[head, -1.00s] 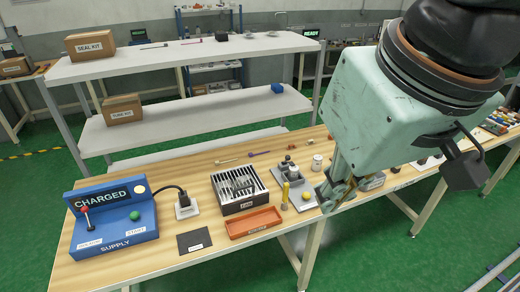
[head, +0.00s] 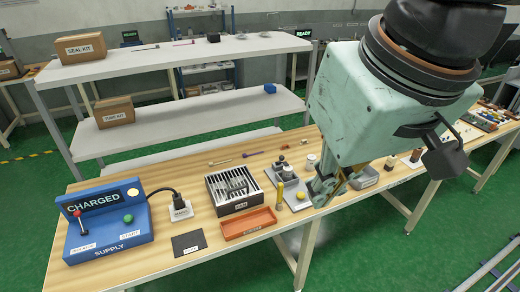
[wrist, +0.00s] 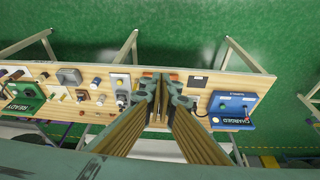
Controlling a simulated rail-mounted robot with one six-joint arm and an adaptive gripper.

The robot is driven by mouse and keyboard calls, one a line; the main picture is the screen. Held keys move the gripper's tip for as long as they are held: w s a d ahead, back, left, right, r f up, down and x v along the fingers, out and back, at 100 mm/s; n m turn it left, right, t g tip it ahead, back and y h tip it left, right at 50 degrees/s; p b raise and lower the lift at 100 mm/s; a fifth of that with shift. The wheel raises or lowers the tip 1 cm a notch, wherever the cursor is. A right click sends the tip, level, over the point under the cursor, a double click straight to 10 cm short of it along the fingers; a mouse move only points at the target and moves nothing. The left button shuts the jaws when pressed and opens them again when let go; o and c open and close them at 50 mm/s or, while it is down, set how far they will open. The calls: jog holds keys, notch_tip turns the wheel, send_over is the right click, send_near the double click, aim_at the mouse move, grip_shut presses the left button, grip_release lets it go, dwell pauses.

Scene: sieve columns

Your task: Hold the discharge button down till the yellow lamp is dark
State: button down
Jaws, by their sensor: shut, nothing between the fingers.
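A blue supply box (head: 110,236) stands at the left end of the bench. Its display reads CHARGED (head: 93,199). The box also shows in the wrist view (wrist: 232,107), to the right of the fingers. A yellow round knob (head: 301,196) sits on a grey plate. No label I can read says discharge. My gripper (head: 318,196) is shut and empty above the bench, well right of the supply box, near the grey plate.
A slotted box (head: 233,192), an orange tray (head: 248,223), a dark card (head: 189,243), a plug plate (head: 181,211) and a yellow post (head: 281,190) stand between the supply box and my gripper. White shelves (head: 200,110) rise behind the bench.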

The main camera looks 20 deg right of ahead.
jog(key=w, duration=0.1)
jog(key=m+g+p, duration=0.4)
jog(key=m+p, duration=0.1)
jog(key=m, duration=1.2)
send_over(301, 195)
jog(key=w+d, duration=0.1)
notch_tip(301, 195, down, 31)
jog(key=shift+w+d, duration=0.1)
jog(key=shift+f, duration=0.15)
jog(key=shift+f+b, duration=0.5)
jog(key=shift+f, duration=6.35)
